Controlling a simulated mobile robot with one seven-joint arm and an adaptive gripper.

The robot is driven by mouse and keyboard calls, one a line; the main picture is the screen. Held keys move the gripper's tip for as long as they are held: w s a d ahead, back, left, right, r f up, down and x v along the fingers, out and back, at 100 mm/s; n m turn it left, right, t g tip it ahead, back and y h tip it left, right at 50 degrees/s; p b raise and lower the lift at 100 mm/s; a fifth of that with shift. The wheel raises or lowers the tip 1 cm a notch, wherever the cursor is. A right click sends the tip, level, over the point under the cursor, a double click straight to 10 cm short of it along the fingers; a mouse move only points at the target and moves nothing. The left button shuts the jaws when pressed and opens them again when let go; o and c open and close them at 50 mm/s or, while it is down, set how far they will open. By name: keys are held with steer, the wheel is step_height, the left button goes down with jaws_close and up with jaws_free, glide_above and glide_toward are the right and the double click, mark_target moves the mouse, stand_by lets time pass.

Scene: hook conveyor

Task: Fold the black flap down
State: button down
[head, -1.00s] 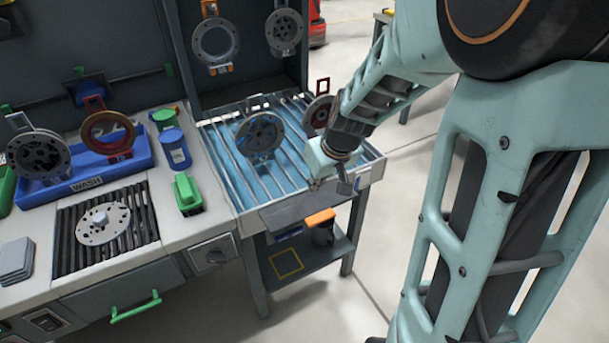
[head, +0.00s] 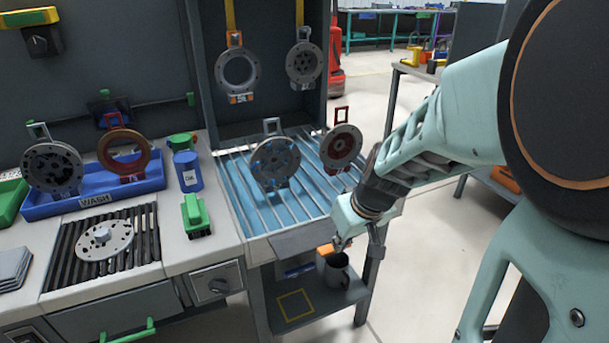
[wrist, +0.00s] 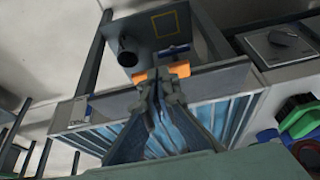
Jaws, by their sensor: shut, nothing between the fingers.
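The black flap (head: 300,237) is a dark grey plate along the front edge of the wire drain rack in the head view. It looks roughly level, though its exact tilt is hard to judge. In the wrist view the flap (wrist: 215,82) is a dark strip across the rack's edge, partly covered by my fingers. My gripper (head: 340,246) is at the flap's right end, fingers pointing down. In the wrist view my gripper (wrist: 160,76) is shut and empty, its tips overlapping the flap's edge. I cannot tell whether they touch it.
Discs on hooks stand on the drain rack (head: 235,190).

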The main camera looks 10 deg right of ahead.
steer(key=shift+s+f, duration=0.1)
steer(key=shift+f, duration=0.15)
steer(key=shift+r, duration=0.1)
stand_by(0.4)
